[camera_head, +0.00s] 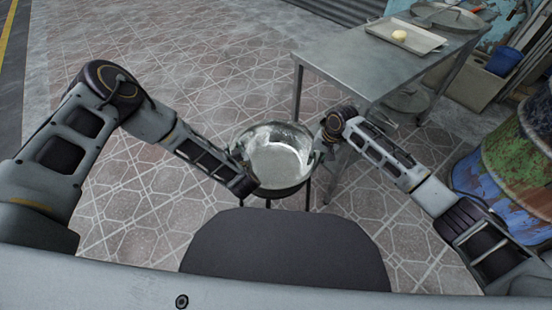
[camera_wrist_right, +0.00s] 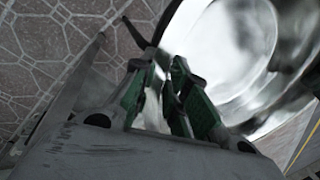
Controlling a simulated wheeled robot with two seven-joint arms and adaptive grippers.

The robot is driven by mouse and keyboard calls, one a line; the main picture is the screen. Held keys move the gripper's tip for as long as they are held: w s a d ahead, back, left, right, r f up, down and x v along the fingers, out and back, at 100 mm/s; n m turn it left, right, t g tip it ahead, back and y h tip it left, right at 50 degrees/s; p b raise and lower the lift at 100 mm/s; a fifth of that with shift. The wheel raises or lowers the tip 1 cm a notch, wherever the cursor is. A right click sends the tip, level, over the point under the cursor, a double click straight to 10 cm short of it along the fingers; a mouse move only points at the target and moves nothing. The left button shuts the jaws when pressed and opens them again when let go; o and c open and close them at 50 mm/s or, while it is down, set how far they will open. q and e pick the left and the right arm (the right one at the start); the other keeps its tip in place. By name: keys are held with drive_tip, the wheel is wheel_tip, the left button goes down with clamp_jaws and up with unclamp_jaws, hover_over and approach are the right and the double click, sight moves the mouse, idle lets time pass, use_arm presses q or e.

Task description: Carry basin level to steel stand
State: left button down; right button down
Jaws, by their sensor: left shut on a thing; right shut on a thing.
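The basin (camera_head: 278,160) is a round, shiny metal bowl with a pale inside, near the middle of the head view. It looks roughly level. My left gripper (camera_head: 241,160) is shut on its left side. My right gripper (camera_head: 321,146) is shut on its right side. In the right wrist view, the green-padded fingers of that gripper (camera_wrist_right: 166,68) are at the rim of the basin (camera_wrist_right: 240,45), by a dark handle-like bar (camera_wrist_right: 136,34). Thin dark legs (camera_head: 308,195) of a stand show below the basin. I cannot tell whether the basin touches the stand.
A steel table (camera_head: 365,62) stands at the upper right, close to my right gripper, with a tray (camera_head: 422,42) holding a pale round lump. A painted barrel (camera_head: 500,170) is at the far right. The tiled floor on the left (camera_head: 150,170) is clear.

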use_arm(q)
drive_tip(key=shift+r, duration=0.2)
use_arm(e)
drive_tip(key=shift+r, duration=0.2)
